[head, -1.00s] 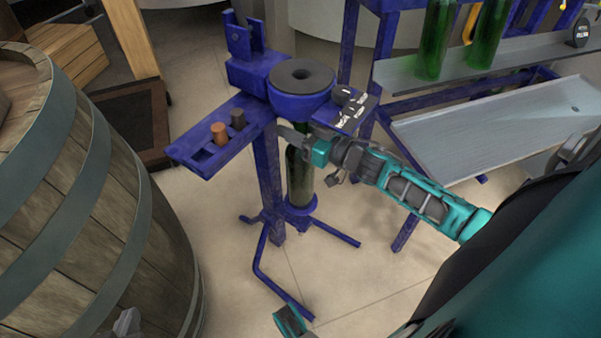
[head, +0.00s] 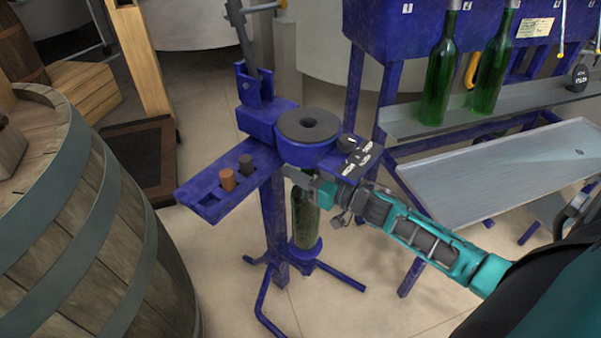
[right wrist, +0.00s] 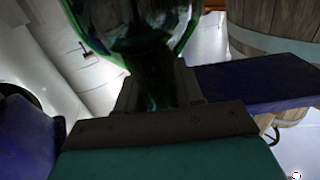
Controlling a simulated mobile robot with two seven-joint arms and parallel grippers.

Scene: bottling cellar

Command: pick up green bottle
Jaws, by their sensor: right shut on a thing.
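A green bottle (head: 304,218) stands upright on the low blue foot of the blue corking stand (head: 222,185), under its round head. My right gripper (head: 301,180) reaches in from the right and is shut on the upper part of this bottle. The right wrist view shows the dark green glass (right wrist: 135,25) close up, with its narrower part between the gripper fingers (right wrist: 158,90). The bottle's top is hidden under the stand's head. My left gripper is not in view. Two more green bottles (head: 440,80) (head: 492,75) stand on the shelf of the blue rack at the right.
A big wooden barrel (head: 85,215) stands close at the left. Two corks (head: 228,180) (head: 246,166) sit on the stand's side arm. A grey tray (head: 500,163) lies below the rack shelf. The floor around the stand's legs is open.

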